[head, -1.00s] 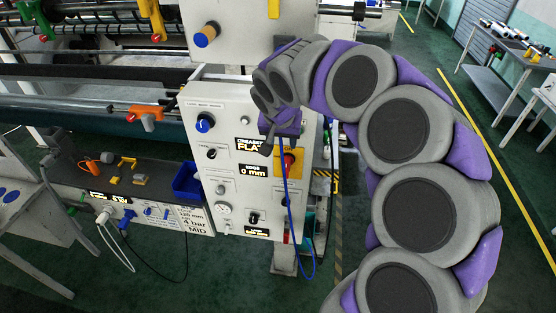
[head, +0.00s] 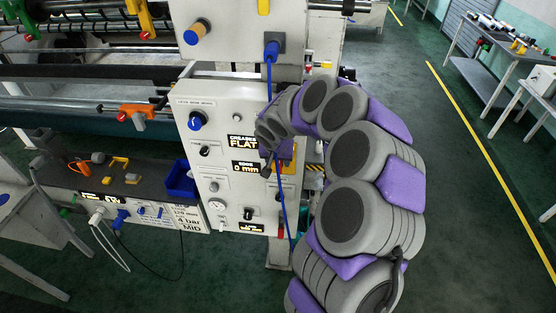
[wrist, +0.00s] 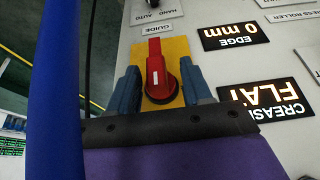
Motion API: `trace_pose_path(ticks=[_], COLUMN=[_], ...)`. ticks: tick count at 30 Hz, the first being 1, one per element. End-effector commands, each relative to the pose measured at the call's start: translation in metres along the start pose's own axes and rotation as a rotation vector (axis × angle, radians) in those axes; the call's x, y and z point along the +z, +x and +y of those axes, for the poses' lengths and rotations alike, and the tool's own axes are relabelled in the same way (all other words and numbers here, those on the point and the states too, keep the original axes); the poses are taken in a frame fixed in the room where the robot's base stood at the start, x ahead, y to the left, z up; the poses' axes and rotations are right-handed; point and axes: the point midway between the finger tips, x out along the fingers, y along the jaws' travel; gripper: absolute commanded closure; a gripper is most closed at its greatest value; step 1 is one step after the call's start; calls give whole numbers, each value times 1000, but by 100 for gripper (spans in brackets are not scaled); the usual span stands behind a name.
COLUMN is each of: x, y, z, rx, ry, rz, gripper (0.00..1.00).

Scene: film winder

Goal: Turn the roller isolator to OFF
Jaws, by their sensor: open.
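A red rotary handle (wrist: 158,80) sits on a yellow plate (wrist: 176,48) on the pale control panel. In the wrist view its narrow grip points up the picture, toward a GUIDE label. My gripper (wrist: 160,68) is open, with one blue-grey finger on each side of the red handle. Whether either finger touches it cannot be told. In the head view my gripper end (head: 281,150) is in front of the panel's right edge and hides the handle. Only a strip of the yellow plate (head: 290,168) shows there. No OFF mark is readable.
A blue cable (head: 276,185) hangs beside my gripper; it is close on the left in the wrist view (wrist: 58,90). Lit EDGE (wrist: 234,33) and CREASE (wrist: 266,98) displays are beside the plate. A blue knob (head: 197,120) is left on the panel. Open floor is at right.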

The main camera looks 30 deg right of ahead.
Motion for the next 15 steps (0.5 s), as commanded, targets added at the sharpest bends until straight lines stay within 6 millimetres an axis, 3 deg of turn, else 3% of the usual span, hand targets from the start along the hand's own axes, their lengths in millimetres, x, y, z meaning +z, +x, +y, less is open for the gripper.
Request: trace_pose_path(ticks=[12,15], x=[0,0], y=[8,8], z=[1,1], rx=[0,0], ry=[1,1], rz=[-1,-1], gripper=[51,61])
